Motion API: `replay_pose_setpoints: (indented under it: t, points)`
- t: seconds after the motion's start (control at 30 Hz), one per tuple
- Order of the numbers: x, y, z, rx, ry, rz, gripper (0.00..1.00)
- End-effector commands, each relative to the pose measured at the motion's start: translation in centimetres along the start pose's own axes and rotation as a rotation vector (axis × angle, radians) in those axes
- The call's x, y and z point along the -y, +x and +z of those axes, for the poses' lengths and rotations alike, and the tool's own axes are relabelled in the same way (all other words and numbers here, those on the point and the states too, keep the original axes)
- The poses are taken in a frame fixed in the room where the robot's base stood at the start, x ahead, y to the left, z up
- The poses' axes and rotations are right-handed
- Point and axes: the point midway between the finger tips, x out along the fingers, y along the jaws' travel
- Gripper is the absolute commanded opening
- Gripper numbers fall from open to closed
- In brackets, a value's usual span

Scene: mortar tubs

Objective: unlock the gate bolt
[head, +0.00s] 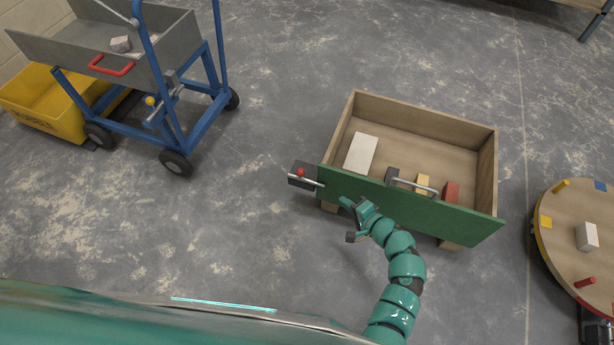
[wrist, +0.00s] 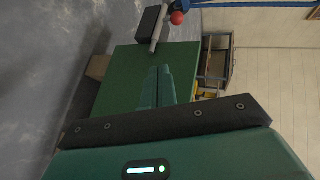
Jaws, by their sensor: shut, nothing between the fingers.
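A grey metal bolt rod with a red knob (head: 300,173) lies on a dark block at the left end of a green panel (head: 430,212). The rod crosses from the block to the panel's left end. The green panel is the near side of an open wooden box. My gripper (head: 346,204) is shut and empty, in front of the panel, to the right of and below the bolt. In the wrist view my fingers (wrist: 158,72) point toward the bolt, with the red knob (wrist: 177,18) and rod (wrist: 158,30) beyond the tips. A gap shows between them.
The box holds a white block (head: 360,153), a yellow block (head: 422,184) and a red block (head: 450,192). A blue trolley with a grey tray and a yellow tub (head: 50,108) stand left. A round wooden table (head: 560,222) is at right. The floor left of the bolt is clear.

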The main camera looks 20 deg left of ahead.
Motion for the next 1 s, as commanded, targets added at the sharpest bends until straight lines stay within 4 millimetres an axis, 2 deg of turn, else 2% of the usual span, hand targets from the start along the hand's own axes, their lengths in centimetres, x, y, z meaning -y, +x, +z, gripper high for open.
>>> replay_pose_setpoints:
  t: [0.2, 0.53, 0.67, 0.77, 1.0]
  points:
    - [0.1, 0.6, 1.9, 0.087, 0.010, -0.027, 0.00]
    - [0.2, 0.6, 2.0, 0.091, 0.010, -0.028, 0.00]
    - [0.1, 1.2, 2.0, 0.090, 0.009, -0.028, 0.00]
    - [0.1, 2.4, 2.0, 0.091, 0.008, -0.028, 0.00]
    - [0.1, 7.0, 2.6, 0.095, 0.009, -0.029, 0.00]
